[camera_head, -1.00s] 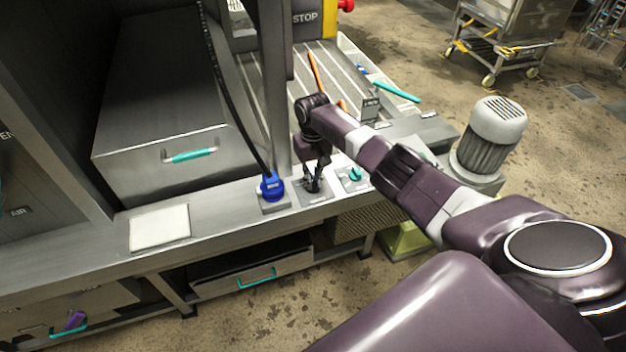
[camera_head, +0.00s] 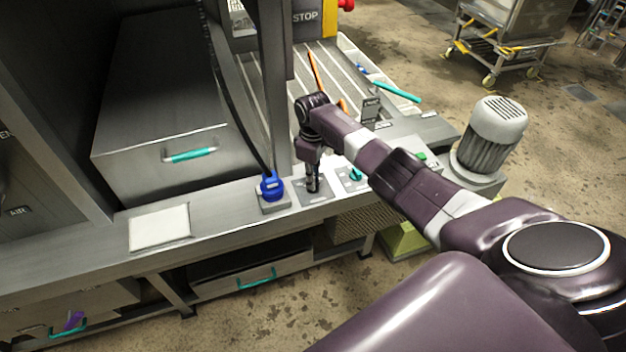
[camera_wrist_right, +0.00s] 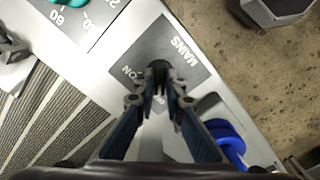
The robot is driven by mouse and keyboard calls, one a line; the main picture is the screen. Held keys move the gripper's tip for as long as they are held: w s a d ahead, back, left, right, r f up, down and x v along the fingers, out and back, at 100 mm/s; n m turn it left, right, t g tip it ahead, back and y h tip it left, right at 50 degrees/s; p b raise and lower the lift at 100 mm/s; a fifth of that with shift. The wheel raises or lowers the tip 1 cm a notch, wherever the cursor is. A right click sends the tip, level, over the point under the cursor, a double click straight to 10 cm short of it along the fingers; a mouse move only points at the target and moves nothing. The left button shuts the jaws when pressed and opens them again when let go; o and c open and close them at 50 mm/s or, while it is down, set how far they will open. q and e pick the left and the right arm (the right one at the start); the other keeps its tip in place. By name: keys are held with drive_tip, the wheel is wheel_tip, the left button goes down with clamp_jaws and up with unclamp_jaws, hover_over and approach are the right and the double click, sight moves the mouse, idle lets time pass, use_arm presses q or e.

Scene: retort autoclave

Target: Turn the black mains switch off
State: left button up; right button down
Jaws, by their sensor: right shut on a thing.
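The black mains switch (camera_wrist_right: 158,66) sits on a grey plate (camera_wrist_right: 190,62) lettered MAINS and ON in the right wrist view. My right gripper (camera_wrist_right: 160,92) points down at it, shut on the switch, with its fingertips covering much of the knob. In the head view my right gripper (camera_head: 313,188) stands over the same plate (camera_head: 325,198) on the bench ledge; the switch is mostly hidden there. I cannot make out the exact angle of the switch. My left gripper is not in view.
A blue plug (camera_head: 271,186) with a black cable stands just left of the switch plate, close to my gripper. A vertical post rises behind. A steel box (camera_head: 150,175) with a teal handle is at left.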

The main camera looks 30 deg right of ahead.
drive_tip(key=shift+r, duration=0.1)
idle(0.4)
drive_tip(key=c, duration=2)
unclamp_jaws()
wheel_tip(320, 180, up, 12)
